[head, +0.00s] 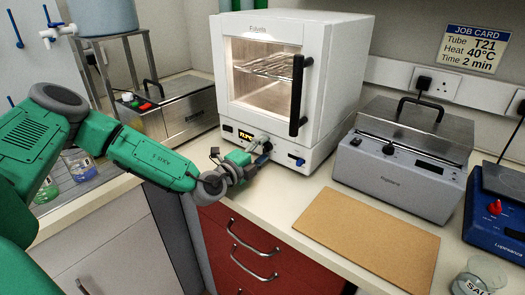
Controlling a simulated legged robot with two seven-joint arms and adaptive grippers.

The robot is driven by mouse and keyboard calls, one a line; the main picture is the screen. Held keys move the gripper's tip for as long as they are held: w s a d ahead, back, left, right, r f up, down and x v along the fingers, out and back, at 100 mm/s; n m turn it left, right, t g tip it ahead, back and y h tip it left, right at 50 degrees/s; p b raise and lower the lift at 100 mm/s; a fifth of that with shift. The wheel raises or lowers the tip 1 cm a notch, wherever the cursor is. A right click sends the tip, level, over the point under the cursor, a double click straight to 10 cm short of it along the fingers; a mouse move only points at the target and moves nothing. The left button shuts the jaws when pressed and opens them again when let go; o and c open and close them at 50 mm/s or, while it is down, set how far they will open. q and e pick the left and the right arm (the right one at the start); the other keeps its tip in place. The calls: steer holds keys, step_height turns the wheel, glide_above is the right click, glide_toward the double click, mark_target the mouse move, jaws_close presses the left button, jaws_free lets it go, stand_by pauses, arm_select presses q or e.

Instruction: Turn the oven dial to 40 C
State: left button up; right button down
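The white oven (343,75) stands on the bench at the centre, its dark-handled glass door shut and its inside lit. A small amber display (245,135) glows on its lower front panel, its reading too small to be sure of. My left gripper (262,156) is at that panel, just right of and below the display. It covers most of the dial area, so I cannot make out the dial's pointer or whether the fingers touch it. The finger gap is not clear. My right gripper is not in view.
A job card (475,49) on the wall reads Tube T21, Heat 40°C, Time 2 min. A grey lidded bath (400,170) and a tan board (367,236) lie to the right. A metal box (180,112) stands left of the oven. Red drawers (240,250) are below.

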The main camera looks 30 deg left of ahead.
arm_select(q)
steer(key=shift+s, duration=0.45)
steer(key=s, duration=0.7)
steer(key=s+a, duration=0.1)
steer(key=s, duration=0.2)
steer(key=shift+s+f, duration=0.1)
steer(key=shift+s, duration=0.35)
